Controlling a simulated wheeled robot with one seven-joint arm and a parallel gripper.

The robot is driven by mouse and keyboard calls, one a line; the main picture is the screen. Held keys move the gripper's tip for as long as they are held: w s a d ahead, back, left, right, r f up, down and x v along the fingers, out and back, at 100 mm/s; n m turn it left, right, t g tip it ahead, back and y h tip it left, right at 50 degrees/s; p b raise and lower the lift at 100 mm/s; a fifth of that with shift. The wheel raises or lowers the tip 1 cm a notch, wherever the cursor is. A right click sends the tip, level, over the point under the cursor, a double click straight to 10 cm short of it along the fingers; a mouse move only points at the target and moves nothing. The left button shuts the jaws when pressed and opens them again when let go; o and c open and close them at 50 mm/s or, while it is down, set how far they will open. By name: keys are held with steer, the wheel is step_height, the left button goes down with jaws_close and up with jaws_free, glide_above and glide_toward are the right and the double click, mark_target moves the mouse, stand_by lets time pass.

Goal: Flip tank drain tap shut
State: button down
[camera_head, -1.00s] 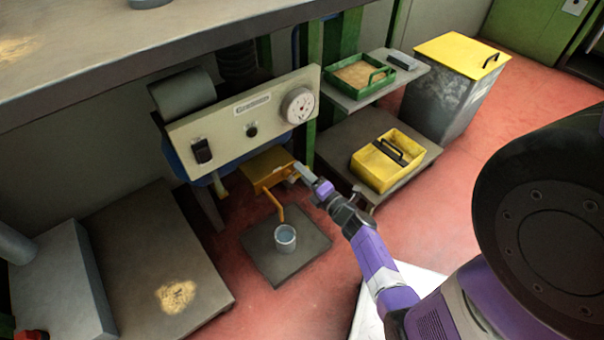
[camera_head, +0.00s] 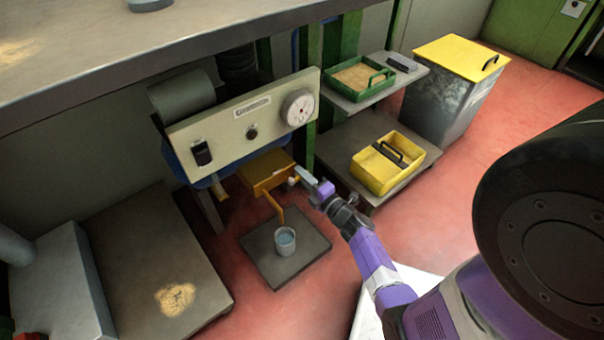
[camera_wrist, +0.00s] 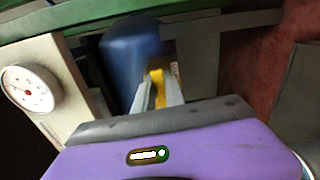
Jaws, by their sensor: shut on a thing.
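In the wrist view my gripper's fingers (camera_wrist: 158,95) are closed around a yellow piece (camera_wrist: 157,75), which seems to be the tap's lever. The tap body is mostly hidden by the fingers, so its exact angle cannot be told.
The panel (camera_head: 226,128) with its dial (camera_head: 298,107) is above left of my gripper. A yellow tray (camera_head: 372,172) stands on a low shelf to the right, below a green tray (camera_head: 345,88). A blue body (camera_wrist: 130,50) is close ahead in the wrist view. Red floor is open in front.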

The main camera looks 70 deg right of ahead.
steer(key=shift+f+m, duration=0.2)
steer(key=shift+m, duration=0.3)
steer(key=c, duration=1.4)
jaws_free()
steer(key=p+v, duration=0.2)
steer(key=v, duration=0.6)
steer(key=shift+d, duration=0.15)
